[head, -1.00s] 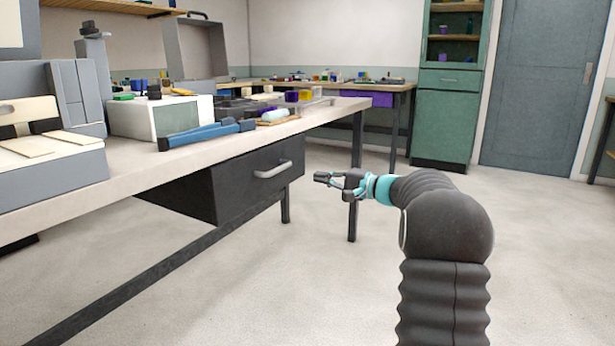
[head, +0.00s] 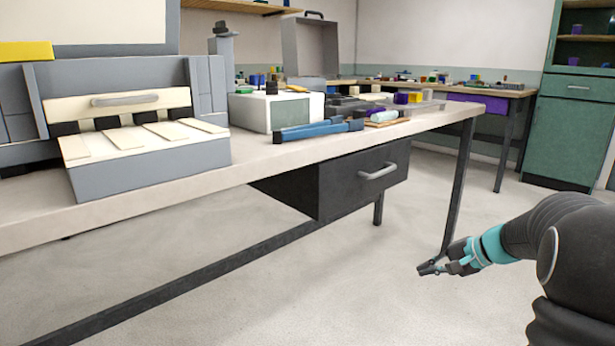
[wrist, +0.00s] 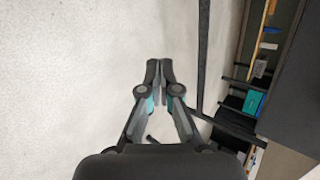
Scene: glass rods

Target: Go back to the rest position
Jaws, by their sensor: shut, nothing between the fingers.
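My gripper (head: 432,268) is at the lower right of the head view, low in front of the bench and below the level of its top. It is apart from the bench and the drawer. In the wrist view my gripper (wrist: 160,68) has its two fingers together, with nothing between them and pale floor beyond.
The long bench (head: 300,155) runs from the left to the middle, with a dark drawer (head: 362,180) under it. Blue tools (head: 318,130), a white box (head: 262,110) and a grey unit (head: 150,165) stand on top. A green cabinet (head: 570,125) is at the right back. Floor near my gripper is clear.

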